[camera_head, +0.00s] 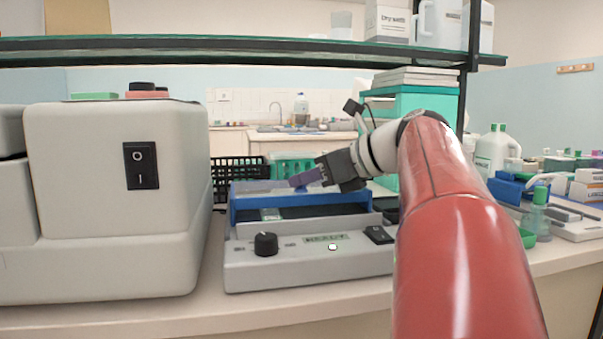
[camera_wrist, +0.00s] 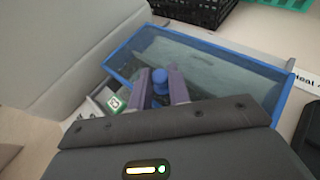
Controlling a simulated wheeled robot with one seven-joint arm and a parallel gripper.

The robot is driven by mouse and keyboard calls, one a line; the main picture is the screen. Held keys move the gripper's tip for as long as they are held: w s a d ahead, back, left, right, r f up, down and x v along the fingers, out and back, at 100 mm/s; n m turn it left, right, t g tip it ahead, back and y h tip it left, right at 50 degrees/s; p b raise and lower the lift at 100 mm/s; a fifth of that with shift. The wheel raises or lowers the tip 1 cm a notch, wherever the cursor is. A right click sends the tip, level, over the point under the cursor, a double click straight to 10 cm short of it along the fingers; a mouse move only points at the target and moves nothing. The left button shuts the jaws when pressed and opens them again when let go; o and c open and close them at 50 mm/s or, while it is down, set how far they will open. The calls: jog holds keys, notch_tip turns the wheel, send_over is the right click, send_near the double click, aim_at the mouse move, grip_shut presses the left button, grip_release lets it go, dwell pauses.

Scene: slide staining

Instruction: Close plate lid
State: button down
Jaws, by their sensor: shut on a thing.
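The plate device (camera_head: 300,262) is a light grey box with a black knob, a small display and a black switch on its front. Its lid (camera_head: 300,207) has a blue frame and a clear panel. In the wrist view the lid (camera_wrist: 250,66) lies beyond my fingers, and grey plate surface shows through it. In the wrist view my gripper (camera_wrist: 161,92) is shut on a round blue knob (camera_wrist: 160,78) at the lid's near edge. Whether the lid sits fully flat is unclear.
A large beige machine (camera_head: 110,200) with a power switch stands close on the left. A black basket (camera_head: 238,175) and green rack are behind. A teal cabinet (camera_head: 425,105), bottles and blue holders stand at the right. A shelf (camera_head: 250,48) runs overhead.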

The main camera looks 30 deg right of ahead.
jog(key=s, duration=0.1)
jog(key=s+a, duration=0.1)
jog(key=s, duration=0.3)
jog(key=shift+s+a, duration=0.25)
jog(key=shift+a, duration=0.1)
jog(key=shift+s, duration=0.25)
jog(key=c, duration=1.3)
grip_release()
jog(key=shift+s, duration=0.1)
jog(key=p+v, duration=0.1)
jog(key=v, duration=0.6)
jog(key=shift+s+d+r, duration=0.15)
jog(key=shift+s, duration=0.15)
